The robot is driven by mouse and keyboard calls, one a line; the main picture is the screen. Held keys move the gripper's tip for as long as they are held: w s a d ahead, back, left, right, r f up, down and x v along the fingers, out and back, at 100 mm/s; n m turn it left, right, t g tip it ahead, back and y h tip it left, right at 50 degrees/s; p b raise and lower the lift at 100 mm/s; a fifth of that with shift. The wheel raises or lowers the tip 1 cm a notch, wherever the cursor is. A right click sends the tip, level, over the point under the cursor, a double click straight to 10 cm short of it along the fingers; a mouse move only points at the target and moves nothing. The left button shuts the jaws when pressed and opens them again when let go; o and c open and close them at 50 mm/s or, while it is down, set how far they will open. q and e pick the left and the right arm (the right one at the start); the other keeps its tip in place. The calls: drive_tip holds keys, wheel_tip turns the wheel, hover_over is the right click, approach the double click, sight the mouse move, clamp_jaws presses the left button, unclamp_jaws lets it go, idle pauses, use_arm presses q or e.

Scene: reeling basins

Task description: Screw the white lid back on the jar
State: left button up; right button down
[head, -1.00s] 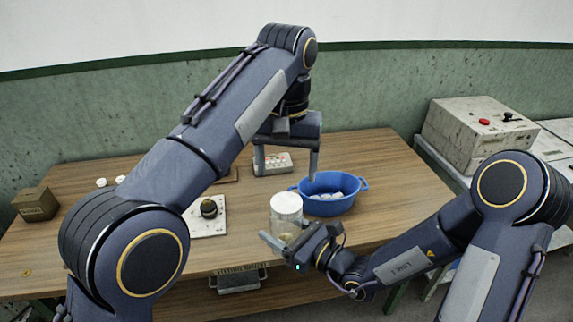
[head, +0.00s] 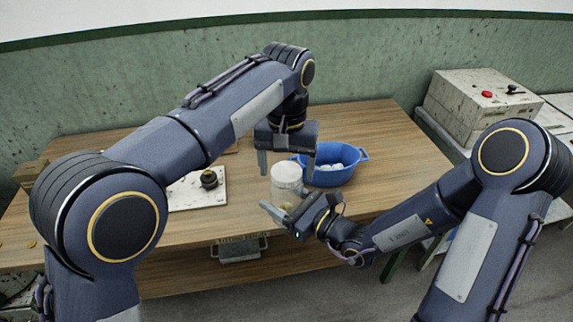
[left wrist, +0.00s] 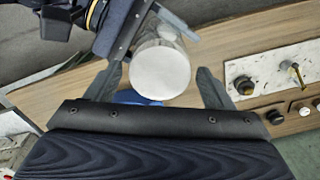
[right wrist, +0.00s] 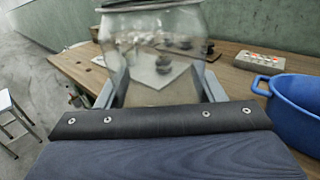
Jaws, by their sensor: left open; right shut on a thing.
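The clear glass jar (head: 285,192) is held upright at the table's front edge by my right gripper (head: 284,210), which is shut on its body. The jar's glass fills the space between the fingers in the right wrist view (right wrist: 158,75). The round white lid (head: 287,171) is at the top of the jar; whether it is threaded on is not clear. My left gripper (head: 287,168) points down over the jar, open. In the left wrist view the lid (left wrist: 160,70) lies between the two spread fingers, with a gap on each side.
A blue basin (head: 335,172) with pale things in it stands just behind and right of the jar. A white board (head: 190,192) with a dark knob lies to the left. A control box (head: 480,100) stands at the right. The table's right part is clear.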

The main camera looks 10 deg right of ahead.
use_arm(q)
drive_tip(key=shift+c, duration=0.2)
drive_tip(key=c, duration=1)
drive_tip(key=o, duration=1.2)
wheel_tip(320, 180, up, 6)
drive_tip(key=shift+d+r, duration=0.1)
drive_tip(key=shift+r, duration=0.65)
